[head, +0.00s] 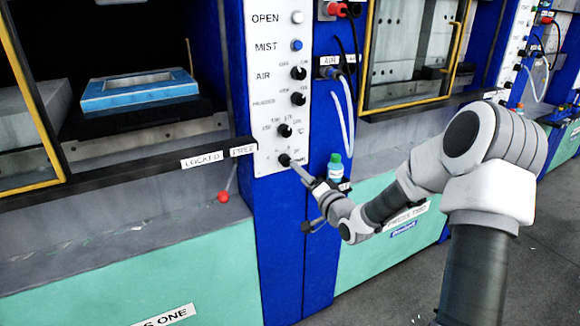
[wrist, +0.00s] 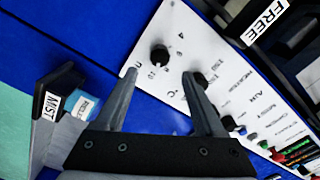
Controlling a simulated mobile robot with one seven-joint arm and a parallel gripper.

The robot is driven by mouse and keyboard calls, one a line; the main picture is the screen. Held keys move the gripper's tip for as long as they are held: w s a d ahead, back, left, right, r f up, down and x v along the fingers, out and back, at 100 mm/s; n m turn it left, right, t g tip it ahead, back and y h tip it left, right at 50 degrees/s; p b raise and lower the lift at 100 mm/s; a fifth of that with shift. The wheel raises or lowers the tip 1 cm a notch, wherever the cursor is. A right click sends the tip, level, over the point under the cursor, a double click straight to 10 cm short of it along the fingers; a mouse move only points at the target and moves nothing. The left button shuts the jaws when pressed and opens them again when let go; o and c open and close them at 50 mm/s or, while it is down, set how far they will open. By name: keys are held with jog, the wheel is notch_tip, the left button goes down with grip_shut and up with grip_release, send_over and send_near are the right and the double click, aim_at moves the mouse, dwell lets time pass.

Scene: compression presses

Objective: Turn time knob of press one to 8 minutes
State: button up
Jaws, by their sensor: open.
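Press one's time knob is the small black lowest knob (head: 284,159) on the white control panel (head: 276,100). In the wrist view the time knob (wrist: 159,55) has a small printed scale around it and lies just beyond and between my fingertips. Its exact setting is too small to read. My gripper (head: 297,167) reaches the panel's lower end from the right. In the wrist view my gripper (wrist: 160,74) is open and empty, with one finger on each side of the knob's line. I cannot tell whether a finger touches the knob.
The °C knob (head: 285,131) sits just above; in the wrist view it (wrist: 207,79) is close by the right finger. A small bottle with a green cap (head: 335,167) stands by my wrist. A red-ended lever (head: 223,196) is left of the panel. A LOCKED/FREE bar (head: 215,155) runs nearby.

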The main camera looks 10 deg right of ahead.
aim_at(288, 163)
jog(key=x, duration=0.7)
jog(key=shift+w, duration=0.2)
jog(key=shift+f, duration=0.1)
grip_shut()
